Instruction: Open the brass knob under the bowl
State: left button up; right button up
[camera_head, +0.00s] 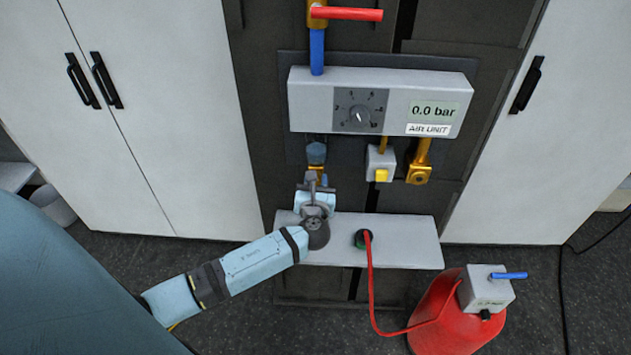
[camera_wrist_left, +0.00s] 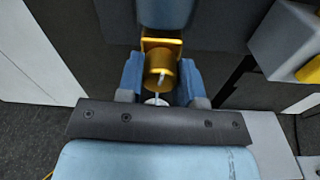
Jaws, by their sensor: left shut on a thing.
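The blue bowl (camera_head: 316,153) hangs below the left end of the grey air unit (camera_head: 460,92); it also shows at the top of the left wrist view (camera_wrist_left: 165,12). The brass knob (camera_wrist_left: 160,70) sits right under the bowl, with a pale pin at its lower end. In the head view the brass knob (camera_head: 316,170) is partly hidden by my gripper. My left gripper (camera_head: 316,182) reaches up from below, and its two blue fingers (camera_wrist_left: 160,82) stand on either side of the knob, shut on it. My right gripper is not in view.
The gauge display reads 0.0 bar. A yellow-buttoned box (camera_head: 380,165) and a brass fitting (camera_head: 420,172) hang right of the bowl. A grey shelf (camera_head: 410,240) is below, with a red hose (camera_head: 371,300) running to a red tank (camera_head: 435,315). A red-handled valve (camera_head: 345,13) is above.

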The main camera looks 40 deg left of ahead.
pick_arm(q)
jog(key=m, duration=0.3)
jog(key=shift+m, duration=1.5)
jog(key=o, duration=0.9)
jog(key=shift+a, duration=0.1)
